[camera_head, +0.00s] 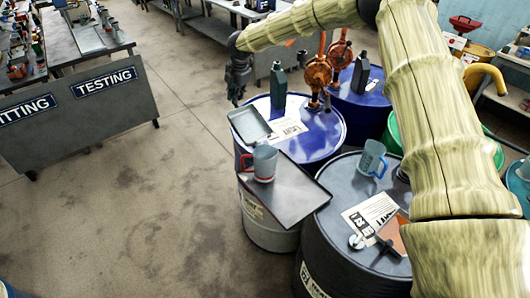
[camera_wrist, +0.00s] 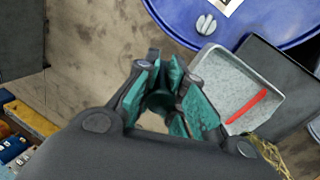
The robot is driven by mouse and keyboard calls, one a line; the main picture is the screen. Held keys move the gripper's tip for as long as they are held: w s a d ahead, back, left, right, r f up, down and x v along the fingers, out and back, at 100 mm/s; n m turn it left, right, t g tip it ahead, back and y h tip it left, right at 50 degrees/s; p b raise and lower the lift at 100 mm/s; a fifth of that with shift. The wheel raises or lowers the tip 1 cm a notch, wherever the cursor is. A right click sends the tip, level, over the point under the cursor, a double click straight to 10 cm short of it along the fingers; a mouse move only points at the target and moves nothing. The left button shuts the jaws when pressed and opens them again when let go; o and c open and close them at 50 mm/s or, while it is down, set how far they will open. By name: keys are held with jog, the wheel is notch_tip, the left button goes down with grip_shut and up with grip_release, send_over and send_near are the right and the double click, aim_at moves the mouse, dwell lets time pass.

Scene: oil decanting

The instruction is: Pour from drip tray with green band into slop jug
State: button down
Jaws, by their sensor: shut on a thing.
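My gripper (camera_head: 237,97) hangs at the left end of my arm, beside the blue drum. In the wrist view, its teal-padded fingers (camera_wrist: 165,85) are close together around something I cannot make out. A shallow grey drip tray (camera_head: 248,124) lies at the blue drum's left edge, just below my gripper. In the wrist view this tray (camera_wrist: 222,72) is right of the fingers and shows a red strip; I see no green band. A grey jug with red trim (camera_head: 265,163) stands on a dark flat tray (camera_head: 292,190). A jug with a blue handle (camera_head: 371,158) stands farther right. Which is the slop jug is unclear.
The blue drum (camera_head: 328,135) carries a dark green bottle (camera_head: 278,88) and a paper sheet. A dark drum (camera_head: 335,255) stands in front. Orange pumps (camera_head: 318,75) and a second dark bottle (camera_head: 361,73) are behind. Open floor (camera_head: 140,210) lies left, before the TESTING panel (camera_head: 80,115).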

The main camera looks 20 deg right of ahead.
jog(key=shift+w+a+f+g+h, duration=0.15)
jog(key=shift+w+f+g, duration=0.2)
jog(key=shift+f, duration=0.3)
jog(key=shift+w+a+f+g+h, duration=0.15)
jog(key=shift+w+f+g, duration=0.2)
jog(key=shift+f, duration=0.3)
jog(key=shift+w+a+f+g+h, duration=0.1)
jog(key=shift+w+f+g, duration=0.15)
jog(key=shift+f, duration=0.3)
jog(key=shift+w+f+g+h, duration=0.1)
jog(key=shift+f+g, duration=0.25)
jog(key=shift+f, duration=0.25)
jog(key=shift+w+a+f+g+h, duration=0.1)
jog(key=shift+w+f+g, duration=0.15)
jog(key=shift+f, duration=0.3)
jog(key=shift+s+d+f, duration=0.1)
jog(key=shift+d, duration=0.05)
